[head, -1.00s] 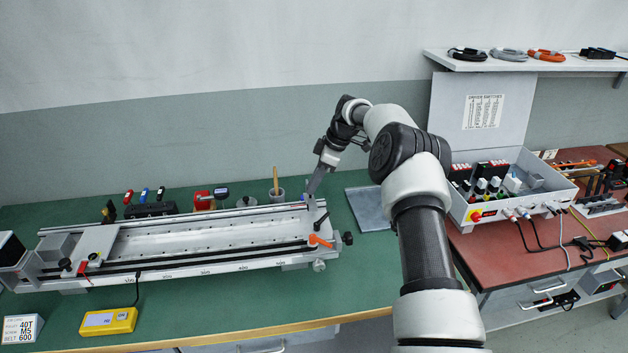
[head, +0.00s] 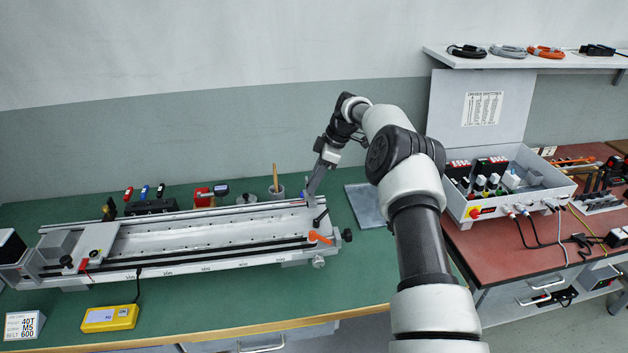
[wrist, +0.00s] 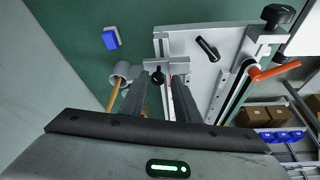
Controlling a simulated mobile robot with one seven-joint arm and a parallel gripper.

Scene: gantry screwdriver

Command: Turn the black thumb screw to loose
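The silver gantry rail (head: 200,267) lies along the green bench. My gripper (head: 312,202) points down at the rear of its right end. In the wrist view my gripper (wrist: 163,77) has its fingers apart, one on each side of a small dark knob (wrist: 157,76) by the grey end block. This looks like the black thumb screw, but it is small and partly hidden; I cannot tell if the fingers touch it. A black lever (wrist: 207,48) and an orange lever (wrist: 272,72) are on the end plate; the orange lever (head: 319,238) also shows in the head view.
A larger black knob (head: 347,236) sticks out at the rail's right end. A grey plate (head: 366,206) lies to the right. A yellow box (head: 109,319) is at the front left. The front of the bench is mostly clear.

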